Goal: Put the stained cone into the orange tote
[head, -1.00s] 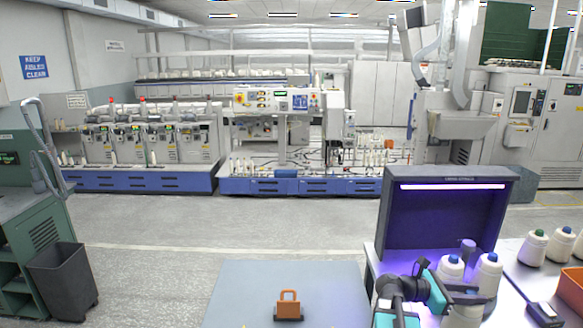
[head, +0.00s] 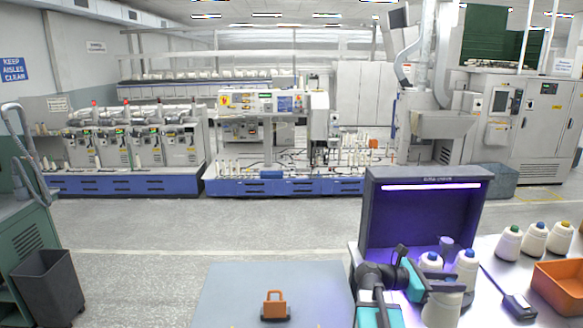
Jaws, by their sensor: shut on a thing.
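My gripper (head: 444,287) is at the lower right, in front of the purple-lit inspection hood. It is shut on a cream cone (head: 440,311), whose body shows below the jaws. I cannot make out a stain on it at this size. The orange tote (head: 560,288) sits on the table at the right edge of the view, to the right of the gripper and partly cut off.
The dark hood (head: 425,212) stands at the back of the table (head: 488,308). Several cones with green, blue and yellow tips (head: 534,238) stand behind the tote. A dark handheld device (head: 518,305) lies between gripper and tote. An orange padlock-shaped object (head: 275,304) is on the grey-blue surface at left.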

